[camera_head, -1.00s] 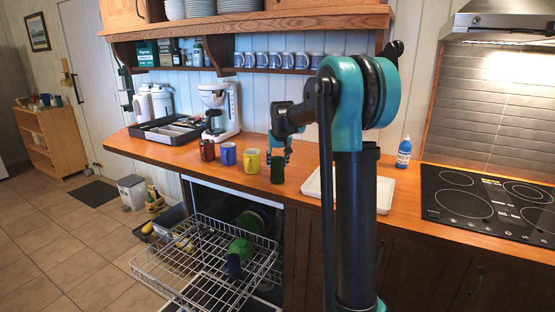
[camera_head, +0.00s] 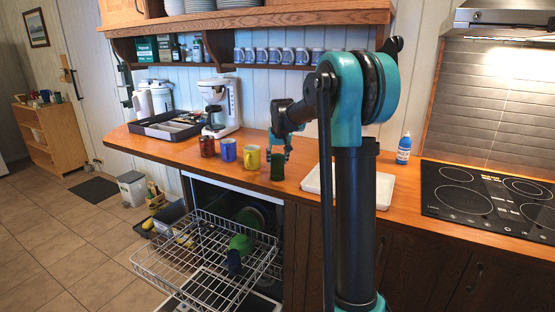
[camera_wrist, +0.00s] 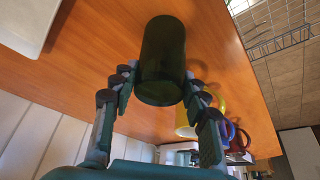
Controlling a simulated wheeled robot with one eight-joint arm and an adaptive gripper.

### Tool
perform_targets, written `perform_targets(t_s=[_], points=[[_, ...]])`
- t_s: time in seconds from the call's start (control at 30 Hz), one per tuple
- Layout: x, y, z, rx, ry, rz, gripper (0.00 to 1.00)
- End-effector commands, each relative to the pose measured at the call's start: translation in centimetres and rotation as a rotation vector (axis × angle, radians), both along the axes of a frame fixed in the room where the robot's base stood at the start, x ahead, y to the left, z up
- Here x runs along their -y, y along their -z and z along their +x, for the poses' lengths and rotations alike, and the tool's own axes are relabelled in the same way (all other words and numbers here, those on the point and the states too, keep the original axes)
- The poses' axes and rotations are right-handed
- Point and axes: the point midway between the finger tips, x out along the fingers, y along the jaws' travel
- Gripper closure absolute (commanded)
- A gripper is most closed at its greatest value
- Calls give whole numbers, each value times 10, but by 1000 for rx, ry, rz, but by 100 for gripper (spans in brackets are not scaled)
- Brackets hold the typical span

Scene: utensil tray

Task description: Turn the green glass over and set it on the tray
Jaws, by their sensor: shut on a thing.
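The dark green glass (camera_head: 277,170) stands at the front of the wooden counter, between the yellow mug and the white tray. My gripper (camera_head: 281,152) is at the glass, just above and behind it in the head view. In the wrist view the glass (camera_wrist: 162,62) is between the two fingers of my gripper (camera_wrist: 160,86), which is shut on it. I cannot tell which end of the glass is its mouth. The white tray (camera_head: 312,187) lies on the counter right of the glass, partly hidden by my arm. Its corner shows in the wrist view (camera_wrist: 30,42).
A yellow mug (camera_head: 251,157), a blue mug (camera_head: 228,150) and a dark red mug (camera_head: 207,147) stand left of the glass. A coffee maker (camera_head: 222,105) is behind them. An open dishwasher rack (camera_head: 190,265) juts out below. A blue bottle (camera_head: 404,149) stands beyond the tray.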

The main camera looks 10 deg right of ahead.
Motion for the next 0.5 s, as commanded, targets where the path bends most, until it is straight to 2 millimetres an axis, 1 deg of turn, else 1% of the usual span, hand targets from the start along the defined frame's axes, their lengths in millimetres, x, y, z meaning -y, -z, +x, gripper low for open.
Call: perform_targets(t_s=[0.03,0.07,0.2,0.23,0.5], points=[[0,0,0,0,0,0,91],[0,0,0,0,0,0,52],[0,0,0,0,0,0,34],[0,0,0,0,0,0,31],[0,0,0,0,0,0,31]])
